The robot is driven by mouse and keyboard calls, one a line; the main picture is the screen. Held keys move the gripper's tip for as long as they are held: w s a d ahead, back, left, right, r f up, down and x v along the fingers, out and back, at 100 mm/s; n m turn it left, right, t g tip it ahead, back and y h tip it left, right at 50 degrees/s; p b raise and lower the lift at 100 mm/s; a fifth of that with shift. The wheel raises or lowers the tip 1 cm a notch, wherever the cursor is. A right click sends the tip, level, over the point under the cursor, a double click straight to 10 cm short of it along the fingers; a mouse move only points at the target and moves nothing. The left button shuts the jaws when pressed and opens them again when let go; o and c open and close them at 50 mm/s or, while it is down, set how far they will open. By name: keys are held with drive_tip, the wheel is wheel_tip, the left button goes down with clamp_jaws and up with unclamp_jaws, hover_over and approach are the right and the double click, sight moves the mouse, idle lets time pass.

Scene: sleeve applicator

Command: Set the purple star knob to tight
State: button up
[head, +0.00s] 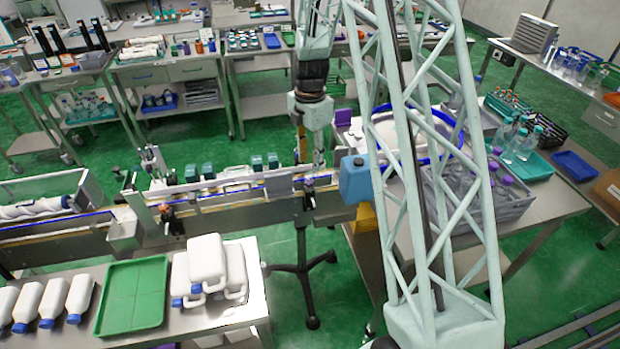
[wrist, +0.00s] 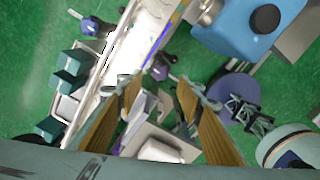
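My gripper (head: 310,158) hangs over the conveyor near its right end in the head view. In the wrist view its two yellow-brown fingers (wrist: 160,92) are spread wide apart with nothing between them. A small dark purple knob (wrist: 158,69) on a stem shows just beyond the fingertips, beside the bright conveyor edge; I cannot tell if it has a star shape. A similar dark purple knob (wrist: 91,27) shows at upper left. A larger purple disc (wrist: 236,88) lies right of the fingers, partly covered by dark parts. No tight marking can be read.
A blue container (head: 356,180) stands at the conveyor's right end. White jugs (head: 206,262) and a green tray (head: 133,296) are on the front table. A grey crate (head: 485,213) of bottles is at right.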

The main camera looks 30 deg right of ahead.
sight(310, 181)
drive_tip(key=shift+f+p, duration=0.3)
drive_tip(key=shift+f, duration=4.05)
drive_tip(key=shift+c, duration=0.7)
drive_tip(key=c, duration=0.7)
